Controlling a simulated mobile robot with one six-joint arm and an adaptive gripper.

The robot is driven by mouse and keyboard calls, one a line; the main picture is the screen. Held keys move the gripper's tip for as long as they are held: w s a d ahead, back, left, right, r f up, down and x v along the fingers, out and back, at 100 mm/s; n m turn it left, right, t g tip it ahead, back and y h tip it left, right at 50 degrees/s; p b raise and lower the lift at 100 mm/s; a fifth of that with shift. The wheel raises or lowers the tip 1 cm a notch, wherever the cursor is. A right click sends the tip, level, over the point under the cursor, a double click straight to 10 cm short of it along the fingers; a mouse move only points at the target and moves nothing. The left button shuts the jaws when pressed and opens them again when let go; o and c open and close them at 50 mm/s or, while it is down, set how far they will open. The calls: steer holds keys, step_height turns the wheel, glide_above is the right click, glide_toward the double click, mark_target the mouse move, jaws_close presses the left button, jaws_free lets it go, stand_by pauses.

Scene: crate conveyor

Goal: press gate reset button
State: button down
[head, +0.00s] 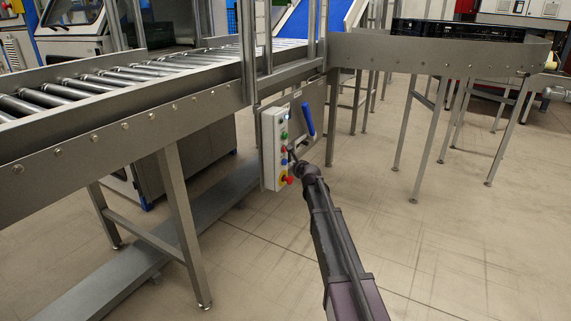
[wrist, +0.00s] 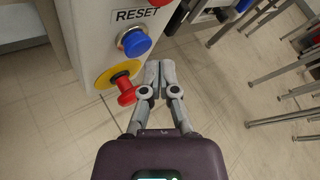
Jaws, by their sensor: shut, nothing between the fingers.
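The control box (head: 269,150) hangs on the side of the conveyor with a column of buttons. In the wrist view its face (wrist: 92,42) carries a RESET label (wrist: 137,14) directly above a blue button (wrist: 136,42). A red mushroom knob (wrist: 126,90) on a yellow disc sits below that button. My gripper (wrist: 160,72) is shut and empty, with its fingertips to the right of and slightly lower than the blue button in the picture, apart from it. In the head view my gripper (head: 294,155) is close to the box front and small.
A roller conveyor (head: 110,76) runs along the left, on metal legs. A blue handle (head: 308,120) is just right of the box. A curved conveyor section (head: 430,55) stands at the right, bearing a black crate (head: 455,30). The floor (head: 480,235) at lower right is clear.

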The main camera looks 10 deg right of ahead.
steer(key=shift+w+a, duration=0.45)
steer(key=shift+a, duration=0.25)
stand_by(1.4)
steer(key=shift+d, duration=0.1)
stand_by(0.3)
steer(key=shift+s+d, duration=0.5)
steer(key=shift+d, duration=0.1)
steer(key=shift+d, duration=0.1)
steer(key=shift+s+d, duration=0.75)
steer(key=shift+d, duration=0.25)
steer(key=shift+s+d, duration=0.75)
steer(key=shift+d, duration=0.2)
